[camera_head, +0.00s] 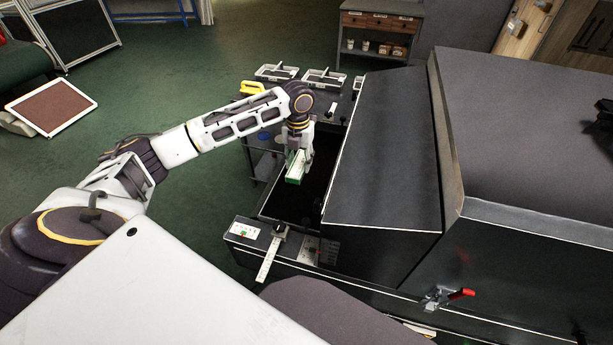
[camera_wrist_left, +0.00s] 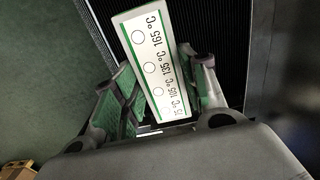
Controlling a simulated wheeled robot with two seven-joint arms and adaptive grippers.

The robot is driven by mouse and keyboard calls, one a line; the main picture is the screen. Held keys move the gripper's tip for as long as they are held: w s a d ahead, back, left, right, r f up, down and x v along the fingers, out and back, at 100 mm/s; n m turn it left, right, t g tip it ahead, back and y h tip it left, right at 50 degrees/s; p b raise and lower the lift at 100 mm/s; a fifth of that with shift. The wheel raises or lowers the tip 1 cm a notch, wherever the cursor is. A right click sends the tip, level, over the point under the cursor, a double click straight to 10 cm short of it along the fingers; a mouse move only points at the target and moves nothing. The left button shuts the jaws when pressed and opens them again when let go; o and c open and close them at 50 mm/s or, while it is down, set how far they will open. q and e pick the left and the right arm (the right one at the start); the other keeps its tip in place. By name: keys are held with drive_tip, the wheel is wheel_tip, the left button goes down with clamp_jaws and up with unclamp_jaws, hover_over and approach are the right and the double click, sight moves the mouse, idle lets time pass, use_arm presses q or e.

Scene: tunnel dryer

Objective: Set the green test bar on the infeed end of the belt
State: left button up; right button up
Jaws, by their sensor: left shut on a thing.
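My left gripper (camera_head: 298,158) is shut on the green test bar (camera_head: 296,166) and holds it over the dark belt (camera_head: 302,200) at the open end of the dryer. In the left wrist view the bar (camera_wrist_left: 150,62) is a white-faced strip with green edges, round spots and printed temperatures, the largest 165 °C. It sits between the two fingers (camera_wrist_left: 158,95), with the ribbed belt (camera_wrist_left: 218,40) behind it. I cannot tell whether the bar touches the belt. My right gripper is not in view.
The grey dryer hood (camera_head: 385,150) stands close to the right of my left gripper. A rail with a white scale and slider (camera_head: 270,250) crosses the front. White trays (camera_head: 323,78) and a yellow item (camera_head: 252,87) lie on the table behind. A red-handled latch (camera_head: 458,294) sticks out at front right.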

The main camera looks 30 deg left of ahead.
sight(299, 163)
use_arm(q)
drive_tip(key=shift+f, duration=2.05)
drive_tip(key=shift+f, duration=2.5)
drive_tip(key=shift+f, duration=0.1)
drive_tip(key=o, duration=1.1)
wheel_tip(299, 163, up, 12)
drive_tip(key=shift+r, duration=0.15)
